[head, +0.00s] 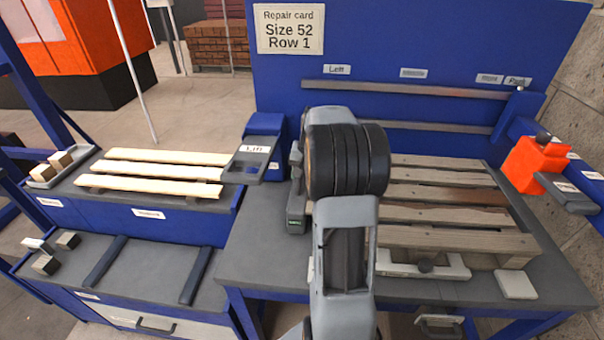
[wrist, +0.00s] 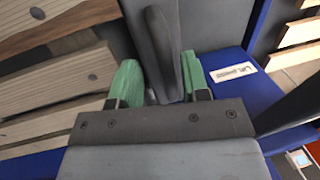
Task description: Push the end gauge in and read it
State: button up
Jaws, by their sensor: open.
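A dark grey block (head: 296,212) with a small green strip stands by the left end of the worn pallet (head: 440,212). It looks like the end gauge, but no reading can be made out. In the head view my dark ringed wrist hides most of my gripper. In the wrist view my gripper (wrist: 157,80) is open, with green fingertips on either side of a dark grey upright bar (wrist: 163,45). The bar appears nearer the right fingertip; I cannot tell whether they touch. The repair card (head: 290,29) reads "Size 52, Row 1".
Pale new boards (head: 160,171) lie on the left bench, beside a handle labelled "Lift" (head: 252,160). An orange unit (head: 533,165) with a grey handle stands at the right. A light grey clamp-like part (head: 425,266) sits at the pallet's front edge, near a pale square plate (head: 516,285).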

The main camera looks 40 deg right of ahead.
notch_tip(320, 180, up, 14)
jog(key=s+d, duration=0.1)
jog(key=d, duration=0.1)
jog(key=shift+s+f+p, duration=0.2)
jog(key=shift+s+p, duration=0.2)
jog(key=shift+p, duration=0.05)
jog(key=shift+a, duration=0.1)
dwell(0.5)
notch_tip(320, 180, down, 5)
jog(key=s+a, duration=0.1)
jog(key=s+a+f+n+t+p, duration=0.1)
jog(key=s+a+n, duration=0.3)
jog(key=a, duration=0.8)
jog(key=s+a+f+n+t+h+p, duration=0.1)
jog(key=s+a+n, duration=0.4)
jog(key=s+a, duration=0.3)
jog(key=a, duration=0.4)
jog(key=shift+s+a+h, duration=0.3)
jog(key=shift+s+a, duration=0.05)
jog(key=shift+s, duration=0.05)
